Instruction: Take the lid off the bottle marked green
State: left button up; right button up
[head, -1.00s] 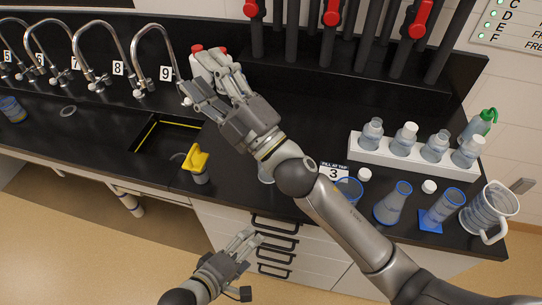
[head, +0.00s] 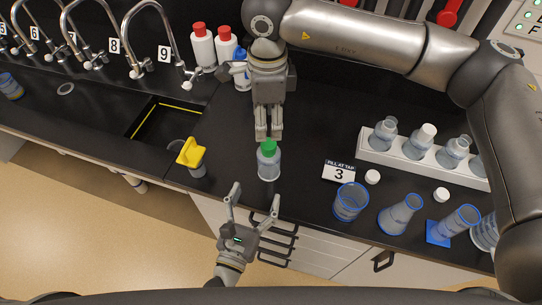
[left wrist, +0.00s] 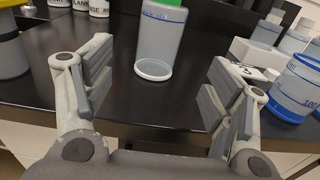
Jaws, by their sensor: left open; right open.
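The clear bottle (head: 268,165) with a green lid (head: 268,147) stands upright near the front edge of the black counter. My right gripper (head: 268,134) is open, pointing down just behind and above the green lid in the head view; contact cannot be told. My left gripper (head: 254,206) is open and empty, in front of the bottle with its fingers pointing toward it. In the left wrist view the bottle (left wrist: 160,45) stands beyond and between the open fingers (left wrist: 158,85), apart from them. Its top is cut off there, with some green showing.
A yellow-topped container (head: 192,155) stands left of the bottle by the sink (head: 160,125). To the right are a "3" sign (head: 338,172), a blue-rimmed beaker (head: 351,202), flasks and a white bottle rack (head: 368,155). Red-capped bottles (head: 203,47) stand behind, near tap 9.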

aim_at(265, 172)
pick_arm(q)
jog(key=shift+w, duration=0.3)
pick_arm(e)
jog(key=shift+w+d+r, duration=0.1)
jog(key=shift+d, duration=0.1)
pick_arm(q)
jog(key=x, duration=1)
pick_arm(e)
jog(key=shift+a, duration=0.1)
